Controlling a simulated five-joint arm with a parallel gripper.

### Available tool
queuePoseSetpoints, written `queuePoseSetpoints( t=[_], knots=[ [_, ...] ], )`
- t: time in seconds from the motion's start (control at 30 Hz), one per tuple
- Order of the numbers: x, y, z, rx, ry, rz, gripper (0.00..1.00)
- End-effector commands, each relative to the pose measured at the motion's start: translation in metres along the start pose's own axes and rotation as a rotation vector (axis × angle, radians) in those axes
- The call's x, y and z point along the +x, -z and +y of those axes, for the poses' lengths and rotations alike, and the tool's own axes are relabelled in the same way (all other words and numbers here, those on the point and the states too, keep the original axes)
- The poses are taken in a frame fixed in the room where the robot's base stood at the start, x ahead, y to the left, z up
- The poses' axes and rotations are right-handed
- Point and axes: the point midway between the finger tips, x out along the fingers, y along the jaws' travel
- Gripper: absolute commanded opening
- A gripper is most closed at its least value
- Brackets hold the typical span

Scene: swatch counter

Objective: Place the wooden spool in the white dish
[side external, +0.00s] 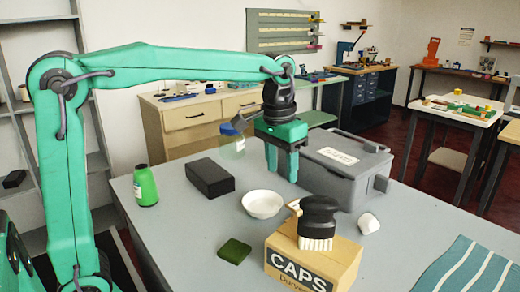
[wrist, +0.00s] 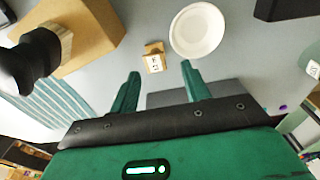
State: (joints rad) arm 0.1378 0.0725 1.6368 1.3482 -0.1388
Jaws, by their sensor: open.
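The white dish (side external: 262,204) is a shallow round bowl on the grey counter; it is empty in the wrist view (wrist: 198,30). A small tan wooden piece with a pale lettered face (wrist: 154,57), which appears to be the spool, stands beside the dish, apart from it. In the side view the same piece (side external: 294,206) is partly hidden by the black brush. My gripper (side external: 282,176) is open and empty, pointing down above the counter behind the dish and spool. In the wrist view my gripper (wrist: 160,70) has its fingers apart, with the spool beyond their tips.
A CAPS carton (side external: 312,264) bears a black brush (side external: 318,212). A grey lidded bin (side external: 345,165) stands close right of my gripper. A black block (side external: 210,178), green bottle (side external: 145,185), green pad (side external: 234,251), white cylinder (side external: 368,223) and striped cloth (side external: 475,268) surround it.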

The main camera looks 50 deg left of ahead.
Motion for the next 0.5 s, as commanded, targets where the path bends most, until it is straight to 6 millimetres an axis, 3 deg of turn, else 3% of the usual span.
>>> queuePoseSetpoints(
  t=[0.23,0.5],
  knots=[
    [-0.009,-0.049,-0.02,-0.001,-0.008,0.104,0.47],
    [-0.002,-0.102,-0.037,0.0,-0.008,0.214,0.47]
  ],
)
